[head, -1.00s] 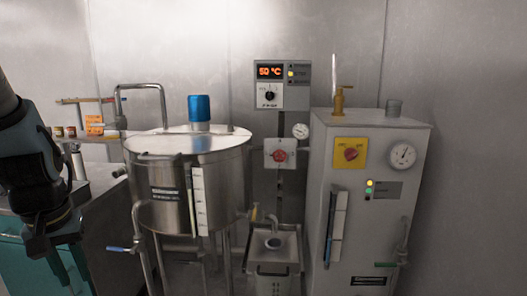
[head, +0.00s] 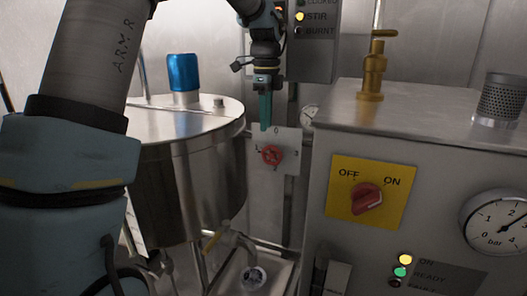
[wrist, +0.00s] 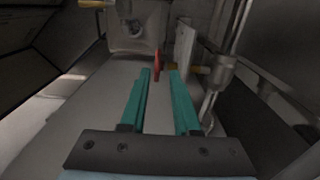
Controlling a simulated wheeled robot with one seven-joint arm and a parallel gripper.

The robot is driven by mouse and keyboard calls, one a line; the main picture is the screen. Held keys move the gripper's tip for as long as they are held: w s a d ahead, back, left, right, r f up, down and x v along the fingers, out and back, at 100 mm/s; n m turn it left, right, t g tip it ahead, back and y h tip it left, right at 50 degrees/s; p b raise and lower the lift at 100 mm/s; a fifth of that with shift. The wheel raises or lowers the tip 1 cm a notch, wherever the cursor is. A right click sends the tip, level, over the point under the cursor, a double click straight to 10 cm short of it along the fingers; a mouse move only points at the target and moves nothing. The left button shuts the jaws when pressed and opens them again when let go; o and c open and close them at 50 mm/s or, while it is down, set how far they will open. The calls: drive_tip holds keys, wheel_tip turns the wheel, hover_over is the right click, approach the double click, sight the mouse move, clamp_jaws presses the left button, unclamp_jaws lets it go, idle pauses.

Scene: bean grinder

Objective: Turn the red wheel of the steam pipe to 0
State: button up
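The red wheel (head: 271,155) sits on a pale plate (head: 291,138) marked 0 at the top, 1 at left, 2 below and 3 at right. I cannot tell which number it points to. My gripper (head: 265,127) hangs fingers down just above the wheel in the head view, its teal tips near the plate's top edge. In the wrist view my gripper (wrist: 160,70) is open, with a gap between its two fingers. The red wheel shows thin and edge-on (wrist: 157,62) around the tips, between the fingers' lines. No contact is visible.
A steel tank (head: 160,125) with a blue cap (head: 183,72) stands left of the wheel. A grey boiler cabinet (head: 330,125) with a red OFF/ON knob (head: 367,198), brass valve (head: 373,66) and pressure gauge (head: 497,224) stands close on the right. A spout (head: 232,240) is below.

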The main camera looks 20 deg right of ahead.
sight(265, 162)
wheel_tip(265, 162, down, 10)
drive_tip(key=shift+a+r+p, duration=0.1)
drive_tip(key=shift+p, duration=0.5)
drive_tip(key=shift+c, duration=0.2)
clamp_jaws()
drive_tip(key=shift+s, duration=0.1)
